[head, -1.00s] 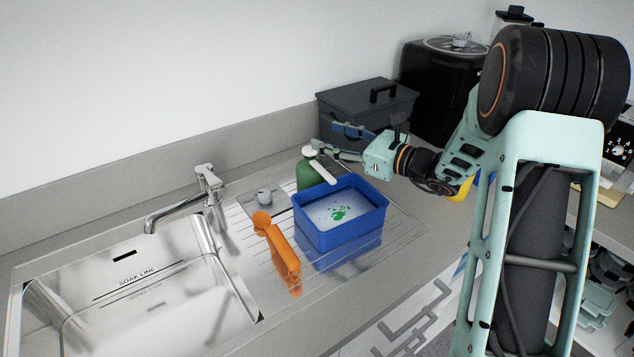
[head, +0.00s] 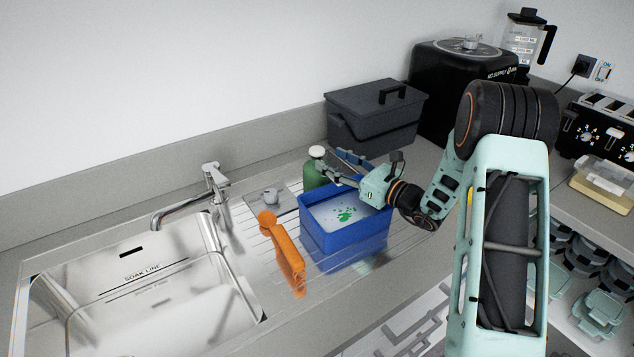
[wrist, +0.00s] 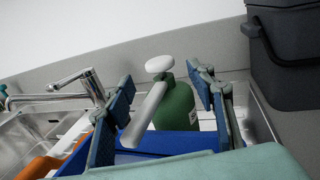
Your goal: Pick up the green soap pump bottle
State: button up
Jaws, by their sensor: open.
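The green soap pump bottle (head: 313,175) has a white pump head and stands upright on the drainboard, behind the blue tub (head: 345,243). In the wrist view the bottle (wrist: 178,107) sits between my two fingers, farther ahead, with its white nozzle pointing towards me. My gripper (head: 335,163) is open and empty, just right of the bottle and above the back of the tub. In the wrist view my gripper (wrist: 165,100) has blue-padded fingers spread on both sides of the bottle. The bottle's lower part is hidden by the tub.
An orange scoop-like tool (head: 285,252) lies left of the tub. The sink (head: 145,285) and tap (head: 190,200) are farther left. A dark grey lidded bin (head: 375,115) stands behind to the right. The wall is close behind the bottle.

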aim_at(321, 155)
jog(key=x, duration=0.4)
jog(key=shift+w+a+p, duration=0.25)
jog(key=shift+w+p, duration=0.05)
jog(key=shift+p, duration=0.05)
grip_shut()
